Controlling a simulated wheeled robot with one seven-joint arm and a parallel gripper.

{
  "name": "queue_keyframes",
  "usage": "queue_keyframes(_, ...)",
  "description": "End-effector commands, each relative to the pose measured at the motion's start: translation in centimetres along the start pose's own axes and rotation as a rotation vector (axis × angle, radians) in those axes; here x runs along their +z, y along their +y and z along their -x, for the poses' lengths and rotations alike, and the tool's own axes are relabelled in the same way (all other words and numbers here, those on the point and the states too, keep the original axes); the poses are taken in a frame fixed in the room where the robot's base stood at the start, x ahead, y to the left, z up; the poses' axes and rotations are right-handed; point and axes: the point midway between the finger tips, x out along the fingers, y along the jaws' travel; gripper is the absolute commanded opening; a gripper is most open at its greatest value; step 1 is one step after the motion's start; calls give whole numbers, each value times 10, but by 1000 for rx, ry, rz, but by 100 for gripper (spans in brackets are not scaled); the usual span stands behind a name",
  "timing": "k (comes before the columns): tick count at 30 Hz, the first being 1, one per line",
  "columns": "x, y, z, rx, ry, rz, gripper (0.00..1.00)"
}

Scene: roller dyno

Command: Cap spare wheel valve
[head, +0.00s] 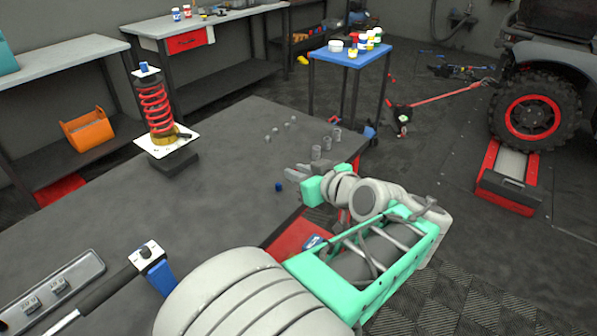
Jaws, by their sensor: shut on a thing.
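My gripper (294,172) reaches over the right part of the dark workbench (215,190), its grey fingers pointing left. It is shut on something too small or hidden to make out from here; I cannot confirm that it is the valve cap. A small blue piece (279,186) is on the bench just below and left of the fingers, apart from them. I cannot pick out a spare wheel or its valve. The only clear wheel (531,112) is on the vehicle at the right, with a black tyre and red rim, far from my gripper.
Several small grey cylinders (316,152) stand on the bench beyond my gripper. A red spring (155,108) stands on the bench at the left. A blue-topped stand (330,56) with pots is behind. A red roller unit (507,185) lies under the wheel. The bench middle is clear.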

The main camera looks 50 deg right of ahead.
Motion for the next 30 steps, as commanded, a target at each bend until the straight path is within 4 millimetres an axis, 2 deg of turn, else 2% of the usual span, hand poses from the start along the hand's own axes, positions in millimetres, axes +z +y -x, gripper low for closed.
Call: queue_keyframes(30, -22, 0, 9, 0, 0, 0, 0)
